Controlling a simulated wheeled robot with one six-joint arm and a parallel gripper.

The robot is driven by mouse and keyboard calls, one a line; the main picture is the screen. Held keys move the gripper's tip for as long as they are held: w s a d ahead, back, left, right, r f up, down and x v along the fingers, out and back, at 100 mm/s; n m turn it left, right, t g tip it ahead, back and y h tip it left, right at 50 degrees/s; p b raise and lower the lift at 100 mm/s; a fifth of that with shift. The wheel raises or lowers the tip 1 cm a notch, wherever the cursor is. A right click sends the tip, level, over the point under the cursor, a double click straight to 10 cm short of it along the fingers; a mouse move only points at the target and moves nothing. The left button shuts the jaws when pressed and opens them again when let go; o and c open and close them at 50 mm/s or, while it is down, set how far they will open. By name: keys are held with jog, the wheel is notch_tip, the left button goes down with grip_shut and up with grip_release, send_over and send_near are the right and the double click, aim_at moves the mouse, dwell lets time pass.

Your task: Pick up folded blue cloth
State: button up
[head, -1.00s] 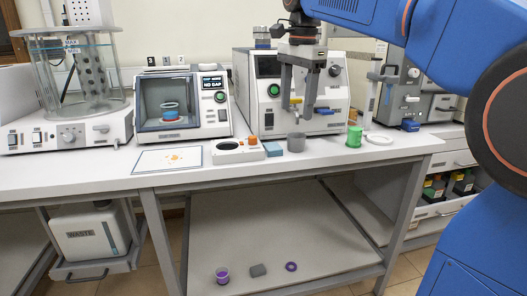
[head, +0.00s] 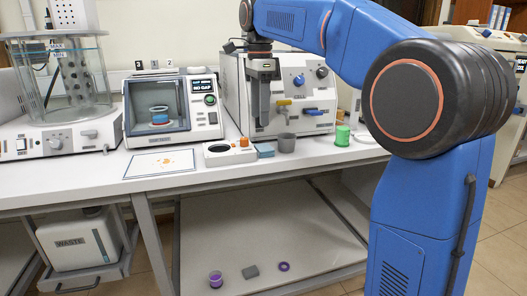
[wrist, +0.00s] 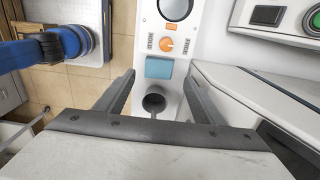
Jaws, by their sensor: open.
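The folded blue cloth (head: 265,150) is a small flat blue block on the white bench, just right of a white device with an orange knob. It also shows in the wrist view (wrist: 159,68), lying between the tips of my fingers in the picture. My gripper (head: 262,122) hangs fingers down in front of the large white instrument, above the bench and the cloth. In the wrist view my gripper (wrist: 159,82) is open and empty, with its two fingers wide apart. A gap remains between the fingers and the cloth.
A grey cup (head: 287,142) stands close to the right of the cloth. The white device (head: 218,155) with an orange knob (wrist: 166,45) is close on its other side. A green container (head: 342,136) stands farther right. The large white instrument (head: 238,110) stands behind.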

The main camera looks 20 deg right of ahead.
aim_at(260, 147)
notch_tip(260, 147, down, 10)
jog(key=shift+f, duration=0.1)
dwell(0.5)
jog(key=c, duration=0.8)
